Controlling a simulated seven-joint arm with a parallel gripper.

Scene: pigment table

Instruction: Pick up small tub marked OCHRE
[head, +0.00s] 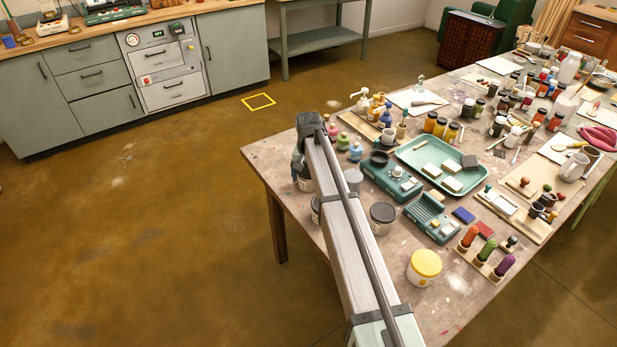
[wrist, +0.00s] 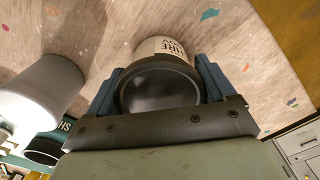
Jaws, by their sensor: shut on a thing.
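A small pale tub (wrist: 166,46) with a dark lid sits between the two blue fingers of my gripper (wrist: 160,80) in the wrist view. Part of its label shows, with letters ending in "RE"; the rest is hidden. The fingers are shut on its sides. In the head view my gripper (head: 299,160) is at the table's near left corner area, and the held tub (head: 305,184) shows just below it, partly hidden by my arm. I cannot tell whether the tub touches the table.
A dark-lidded tub (head: 382,218), a grey cylinder (head: 353,179) and a yellow-lidded tub (head: 425,267) stand to the right of my arm. A pale cylinder (wrist: 42,88) is close on the left in the wrist view. A green tray (head: 428,151) and several bottles crowd the table farther right.

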